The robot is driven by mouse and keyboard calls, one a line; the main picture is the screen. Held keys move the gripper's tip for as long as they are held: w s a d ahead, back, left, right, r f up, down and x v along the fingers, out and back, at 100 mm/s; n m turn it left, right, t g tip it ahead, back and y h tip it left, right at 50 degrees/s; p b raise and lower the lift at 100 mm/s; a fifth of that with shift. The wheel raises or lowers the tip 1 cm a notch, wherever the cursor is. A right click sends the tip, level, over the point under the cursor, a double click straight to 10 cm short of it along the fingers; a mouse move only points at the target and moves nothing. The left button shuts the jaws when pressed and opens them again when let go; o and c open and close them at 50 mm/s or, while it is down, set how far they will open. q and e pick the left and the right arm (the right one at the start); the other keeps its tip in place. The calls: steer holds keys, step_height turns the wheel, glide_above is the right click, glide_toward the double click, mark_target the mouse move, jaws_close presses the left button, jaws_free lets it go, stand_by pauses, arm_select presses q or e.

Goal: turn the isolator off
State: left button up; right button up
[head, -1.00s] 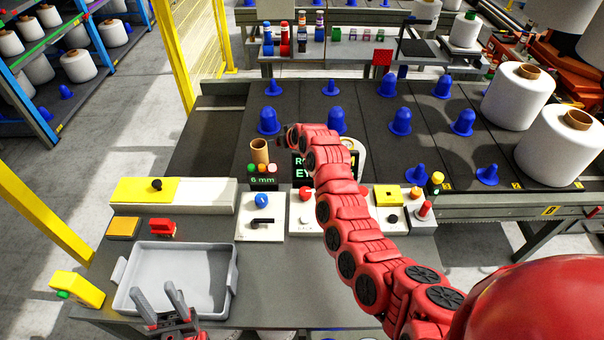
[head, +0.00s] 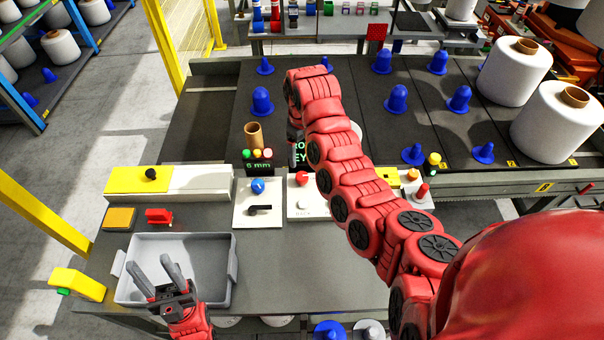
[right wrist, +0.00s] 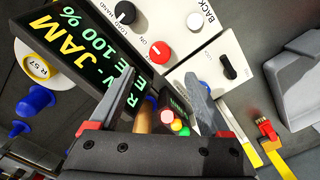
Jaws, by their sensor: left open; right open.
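No label reading isolator is legible, so I cannot tell which control it is. One white panel has a red knob (head: 302,179) with ON beside it; the knob shows in the right wrist view (right wrist: 160,50). The neighbouring white panel carries a blue knob (head: 258,187) and a black lever (head: 262,209), also in the right wrist view (right wrist: 228,66). My left gripper (head: 152,262) is open over the grey tray.
The grey tray (head: 232,275) stands at the table's front left. A brown tube (head: 254,135) and a lit display with coloured buttons (head: 258,163) stand behind the panels. Blue cones (head: 262,101) and white bobbins (head: 515,72) occupy the dark deck behind. The table right of the tray is clear.

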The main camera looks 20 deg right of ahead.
mark_target(302, 175)
step_height(302, 175, down, 10)
steer(key=shift+r+p, duration=0.1)
steer(key=shift+p, duration=1.05)
jaws_close()
